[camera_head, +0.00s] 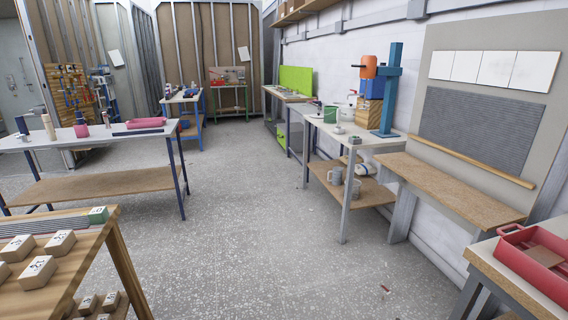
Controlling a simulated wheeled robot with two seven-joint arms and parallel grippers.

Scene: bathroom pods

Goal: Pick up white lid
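No white lid can be made out for certain. Small white round items (338,130) lie on the grey-legged worktable (372,147) along the right wall, and one could be a lid; they are too small to tell. A green container (330,114) stands beside them. A blue drill press (387,95) with an orange head (369,66) stands on the same table. Grey mugs or pots (336,176) sit on its lower shelf. Neither of my grippers is in view.
A wooden bench (112,232) with pale blocks (38,272) is at the near left. A white table (70,138) with pink items stands behind it. A red tray (530,262) sits on a bench at the near right.

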